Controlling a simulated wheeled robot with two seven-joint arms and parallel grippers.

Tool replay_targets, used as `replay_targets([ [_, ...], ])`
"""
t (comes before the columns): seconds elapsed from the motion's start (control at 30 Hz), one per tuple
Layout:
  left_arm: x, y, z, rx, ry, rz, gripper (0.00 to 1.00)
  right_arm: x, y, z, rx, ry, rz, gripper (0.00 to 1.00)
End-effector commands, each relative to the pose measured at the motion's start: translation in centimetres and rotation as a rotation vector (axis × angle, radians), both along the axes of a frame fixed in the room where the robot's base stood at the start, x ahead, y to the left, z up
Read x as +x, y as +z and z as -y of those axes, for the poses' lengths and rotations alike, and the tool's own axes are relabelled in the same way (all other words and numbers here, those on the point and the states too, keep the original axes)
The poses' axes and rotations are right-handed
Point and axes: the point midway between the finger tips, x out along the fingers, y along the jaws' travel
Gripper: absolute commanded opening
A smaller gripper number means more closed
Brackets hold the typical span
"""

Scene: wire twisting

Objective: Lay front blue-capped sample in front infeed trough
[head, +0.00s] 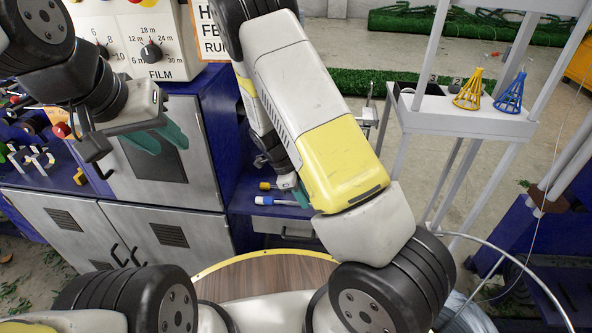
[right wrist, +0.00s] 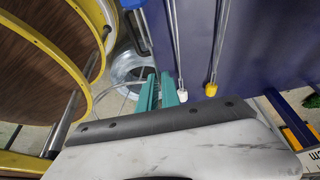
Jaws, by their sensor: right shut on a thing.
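Another sample (head: 266,186) lies just behind. My left gripper (head: 162,138) is empty, its teal fingers apart, in front of the grey cabinet. I cannot make out the front infeed trough.
A white stand (head: 465,115) holds yellow and blue cones at right.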

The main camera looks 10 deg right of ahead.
Motion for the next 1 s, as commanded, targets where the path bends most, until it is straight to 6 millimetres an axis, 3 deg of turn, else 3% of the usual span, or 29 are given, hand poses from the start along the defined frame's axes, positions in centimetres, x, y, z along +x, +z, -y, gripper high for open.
replay_targets([
  [0.1,0.0,0.0,0.0,0.0,0.0,0.0,0.36,-3.2,0.4,-0.7,-0.001,0.003,0.0,0.0],
  [0.23,0.0,0.0,0.0,0.0,0.0,0.0,0.36,-5.8,0.6,-1.1,-0.001,0.002,0.0,0.0],
  [0.5,0.0,0.0,0.0,0.0,0.0,0.0,0.36,-8.1,0.8,-1.5,0.001,0.007,0.002,0.0],
  [0.67,0.0,0.0,0.0,0.0,0.0,0.0,0.36,-6.9,1.4,-0.6,0.0,0.172,0.003,0.0],
  [1.0,0.0,0.0,0.0,0.0,0.0,0.0,0.36,-0.2,5.4,2.8,0.003,1.206,0.007,0.0],
])
